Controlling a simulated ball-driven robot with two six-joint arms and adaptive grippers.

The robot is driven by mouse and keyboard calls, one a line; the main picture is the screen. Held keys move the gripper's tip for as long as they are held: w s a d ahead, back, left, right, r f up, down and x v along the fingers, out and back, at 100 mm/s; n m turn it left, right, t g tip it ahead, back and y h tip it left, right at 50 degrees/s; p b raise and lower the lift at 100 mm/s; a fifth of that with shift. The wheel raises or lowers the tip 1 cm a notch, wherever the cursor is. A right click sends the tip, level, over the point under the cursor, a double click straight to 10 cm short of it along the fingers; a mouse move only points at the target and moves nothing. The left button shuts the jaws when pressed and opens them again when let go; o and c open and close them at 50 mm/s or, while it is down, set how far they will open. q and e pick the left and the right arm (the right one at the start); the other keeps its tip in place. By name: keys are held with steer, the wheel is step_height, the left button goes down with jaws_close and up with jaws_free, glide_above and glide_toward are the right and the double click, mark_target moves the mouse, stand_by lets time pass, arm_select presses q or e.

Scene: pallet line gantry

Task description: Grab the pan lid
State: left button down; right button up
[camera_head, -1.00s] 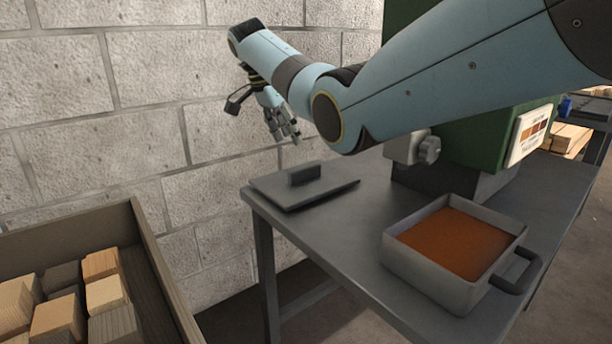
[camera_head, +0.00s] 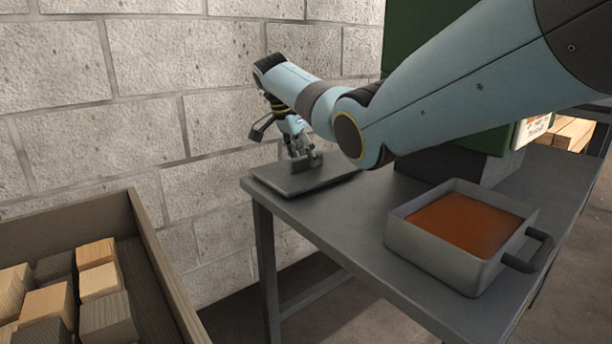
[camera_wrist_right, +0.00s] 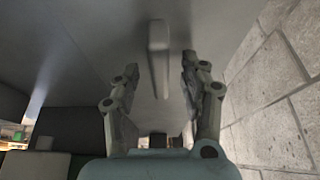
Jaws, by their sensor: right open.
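The pan lid (camera_head: 283,184) is a flat grey plate with a block handle, lying on the far left corner of the grey table. My right gripper (camera_head: 305,158) is right at the lid's handle, partly covering it. In the right wrist view the handle (camera_wrist_right: 158,60) stands between the two open fingers (camera_wrist_right: 148,85), with gaps on both sides. The grey square pan (camera_head: 430,245) holds an orange-brown filling and stands at the table's front right, uncovered. My left gripper is not in view.
The grey table (camera_head: 350,230) has bare room between lid and pan. A stone block wall (camera_head: 140,90) rises close behind the lid. A green machine (camera_head: 480,150) stands behind the pan. A crate (camera_head: 165,270) of wooden blocks (camera_head: 97,280) is at the lower left.

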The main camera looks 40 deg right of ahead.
steer(key=shift+f, duration=0.25)
stand_by(0.7)
steer(key=shift+c, duration=0.4)
jaws_close()
